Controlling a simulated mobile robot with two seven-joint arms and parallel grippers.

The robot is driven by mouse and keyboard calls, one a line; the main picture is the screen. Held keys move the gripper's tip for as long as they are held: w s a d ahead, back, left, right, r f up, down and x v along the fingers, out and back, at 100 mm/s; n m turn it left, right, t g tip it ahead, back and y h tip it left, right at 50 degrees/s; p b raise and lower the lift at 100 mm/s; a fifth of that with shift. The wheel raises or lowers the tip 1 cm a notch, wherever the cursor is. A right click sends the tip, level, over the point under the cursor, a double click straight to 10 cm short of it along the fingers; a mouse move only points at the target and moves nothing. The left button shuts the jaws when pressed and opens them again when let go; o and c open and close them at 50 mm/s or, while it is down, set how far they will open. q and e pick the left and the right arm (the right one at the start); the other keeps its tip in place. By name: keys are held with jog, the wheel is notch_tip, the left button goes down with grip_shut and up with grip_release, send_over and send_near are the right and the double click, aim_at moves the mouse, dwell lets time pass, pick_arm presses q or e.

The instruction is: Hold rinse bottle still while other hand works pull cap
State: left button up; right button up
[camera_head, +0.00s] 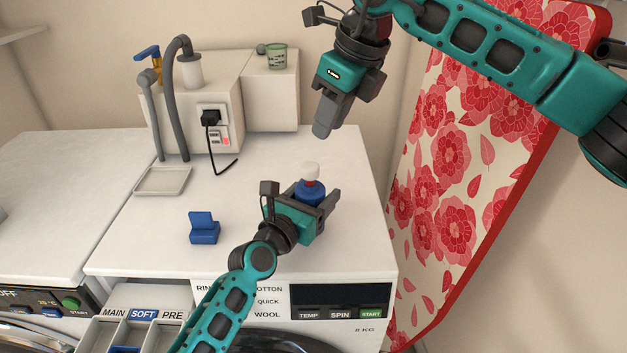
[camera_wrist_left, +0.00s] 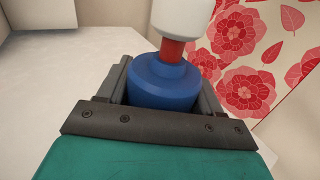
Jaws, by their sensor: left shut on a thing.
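The rinse bottle (camera_head: 309,193) is blue and stands upright on the white machine top. Its white pull cap (camera_head: 311,169) sits on a red neck; the red neck (camera_wrist_left: 171,52) shows clearly in the left wrist view, below the white cap (camera_wrist_left: 183,17). My left gripper (camera_head: 321,198) is shut around the bottle's body, and the blue bottle (camera_wrist_left: 165,80) fills the space between its fingers in the left wrist view. My right gripper (camera_head: 322,130) is above and behind the bottle, apart from the cap. Its fingers are seen edge-on, so its opening is unclear.
A blue holder (camera_head: 204,229) stands on the machine top to the left. A grey tray (camera_head: 163,181), hose and plugged cable are behind it. A floral ironing board (camera_head: 440,190) stands at the right. An open detergent drawer (camera_head: 140,333) juts out at the front left.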

jog(key=n, duration=0.3)
jog(key=r+n, duration=0.1)
jog(key=shift+a+r+h, duration=0.1)
jog(key=shift+a+h, duration=0.2)
jog(key=shift+a, duration=0.05)
jog(key=c, duration=0.5)
jog(key=n, duration=0.2)
jog(key=r+n, duration=0.1)
jog(key=n, duration=0.1)
jog(key=shift+s+a, duration=0.1)
jog(key=shift+a, duration=0.15)
grip_shut()
jog(key=r+n+h, duration=0.1)
jog(key=n, duration=0.4)
jog(key=a+r+n, duration=0.1)
jog(key=r+n, duration=0.1)
jog(key=n, duration=0.4)
jog(key=s+a+r+n+t+h, duration=0.1)
jog(key=n, duration=0.5)
jog(key=shift+r+h, duration=0.2)
jog(key=shift+h, duration=0.1)
